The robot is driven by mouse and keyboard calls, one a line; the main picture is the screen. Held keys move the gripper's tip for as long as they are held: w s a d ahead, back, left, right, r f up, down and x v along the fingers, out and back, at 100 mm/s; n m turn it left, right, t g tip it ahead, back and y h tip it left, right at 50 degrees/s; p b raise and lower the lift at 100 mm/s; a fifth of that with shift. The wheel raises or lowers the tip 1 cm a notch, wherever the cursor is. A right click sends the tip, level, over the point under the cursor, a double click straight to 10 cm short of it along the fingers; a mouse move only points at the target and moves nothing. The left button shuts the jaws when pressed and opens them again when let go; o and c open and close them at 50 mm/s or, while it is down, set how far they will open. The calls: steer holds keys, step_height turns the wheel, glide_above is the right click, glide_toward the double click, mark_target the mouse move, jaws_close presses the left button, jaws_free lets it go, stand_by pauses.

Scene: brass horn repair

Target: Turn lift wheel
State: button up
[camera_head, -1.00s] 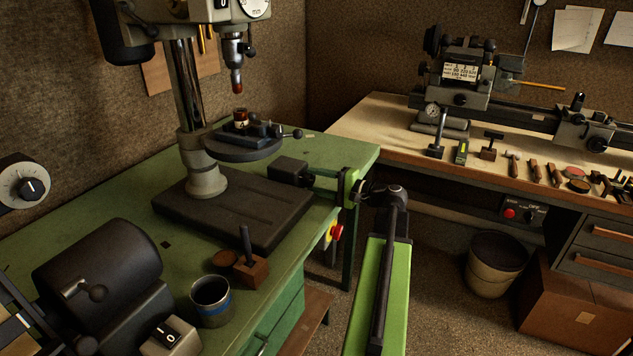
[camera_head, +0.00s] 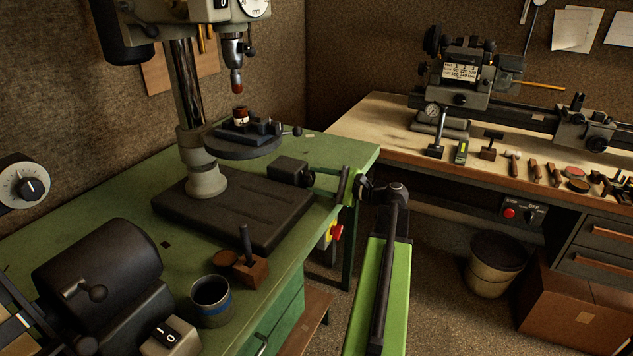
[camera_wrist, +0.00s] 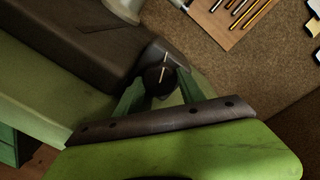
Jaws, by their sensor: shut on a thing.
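The lift wheel (camera_wrist: 160,76) is a small dark round knob with a pale line across its face. It sits on the end of a dark block at the right side of the drill press base, and also shows in the head view (camera_head: 308,179). My gripper (camera_wrist: 161,88) has its two green fingers on either side of the wheel and is shut on it. In the head view my gripper (camera_head: 313,176) reaches the wheel from the right, over the green bench's edge. The fingers hide part of the wheel's rim.
The drill press base (camera_head: 225,212) stands on the green bench (camera_head: 120,215). A red stop button (camera_head: 337,232) is on the bench side below my gripper. A blue-banded cup (camera_head: 211,302) and a wooden block with a peg (camera_head: 250,268) stand at the front.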

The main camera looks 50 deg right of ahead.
steer(key=shift+f, duration=0.1)
steer(key=o, duration=1.4)
steer(key=shift+c, duration=0.2)
steer(key=shift+a, duration=0.1)
